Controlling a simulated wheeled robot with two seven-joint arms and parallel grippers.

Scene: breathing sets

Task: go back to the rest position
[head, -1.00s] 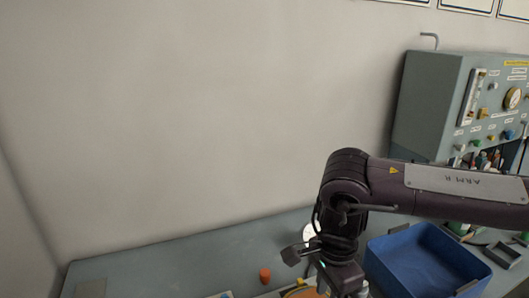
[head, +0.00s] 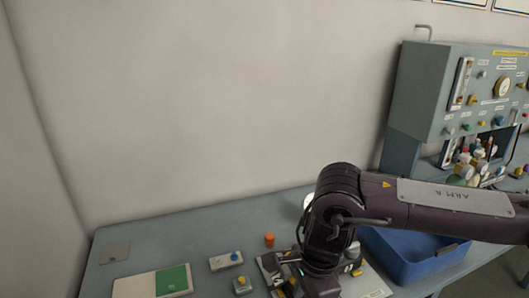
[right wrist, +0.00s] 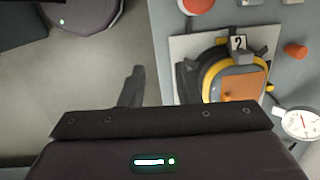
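My right arm (head: 440,195) comes in from the right in the head view and bends down over the bench (head: 190,232). In the right wrist view my right gripper (right wrist: 160,70) has its two fingers well apart with nothing between them. Its right finger overlaps the edge of a white plate (right wrist: 182,45) carrying a round yellow-and-black device (right wrist: 207,68); I cannot tell whether they touch. My left gripper is in neither view.
A blue bin (head: 400,262) stands right of the arm, below a grey-green panel cabinet (head: 425,90). A dial gauge (right wrist: 302,123) is at right in the wrist view.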

